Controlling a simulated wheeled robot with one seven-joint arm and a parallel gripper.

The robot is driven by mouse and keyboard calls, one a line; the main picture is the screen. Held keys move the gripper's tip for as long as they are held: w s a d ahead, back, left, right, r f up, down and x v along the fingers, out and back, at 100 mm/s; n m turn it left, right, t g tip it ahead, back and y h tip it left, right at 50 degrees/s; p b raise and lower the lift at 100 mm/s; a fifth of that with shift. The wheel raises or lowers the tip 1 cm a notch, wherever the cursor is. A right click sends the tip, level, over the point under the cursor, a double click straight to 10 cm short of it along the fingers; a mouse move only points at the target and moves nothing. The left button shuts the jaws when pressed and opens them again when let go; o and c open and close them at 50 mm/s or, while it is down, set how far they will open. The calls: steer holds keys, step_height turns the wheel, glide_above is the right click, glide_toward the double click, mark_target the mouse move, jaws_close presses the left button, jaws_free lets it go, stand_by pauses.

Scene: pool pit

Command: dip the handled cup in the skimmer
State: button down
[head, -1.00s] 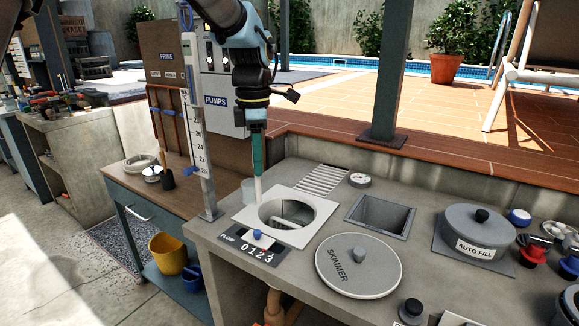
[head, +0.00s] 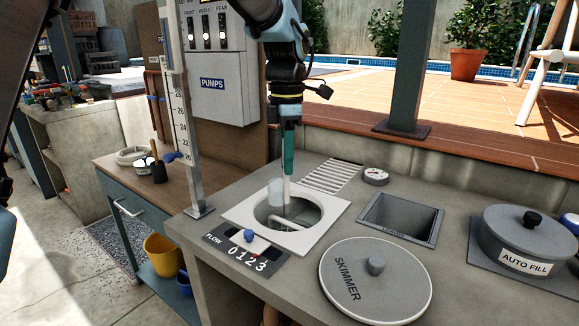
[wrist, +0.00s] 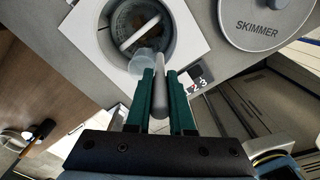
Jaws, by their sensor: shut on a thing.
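My gripper (head: 288,172) points down over the skimmer opening and is shut on the handle of the handled cup (head: 277,191). In the wrist view, the teal fingers (wrist: 159,84) sit on both sides of the grey handle, and the translucent cup (wrist: 146,66) is just past the fingertips. The cup overlaps the rim of the round skimmer opening in both views; its exact height above it is hard to tell. The opening has a white square frame (head: 331,213) and a pale bar inside. The skimmer lid (head: 350,255) lies flat on the counter.
A flow slider (head: 235,247) with a blue knob is in front of the opening. A post with a scale (head: 183,125) stands to its left. A square basin (head: 400,215) and the auto fill pot (head: 525,235) are to the right. A grating (head: 332,175) lies behind.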

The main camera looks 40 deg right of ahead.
steer(key=shift+f+b, duration=2.05)
steer(key=shift+f, duration=0.25)
step_height(320, 180, down, 14)
steer(key=b, duration=0.6)
steer(key=shift+r, duration=0.1)
stand_by(0.9)
steer(key=shift+r+p, duration=7.2)
steer(key=shift+r, duration=1.05)
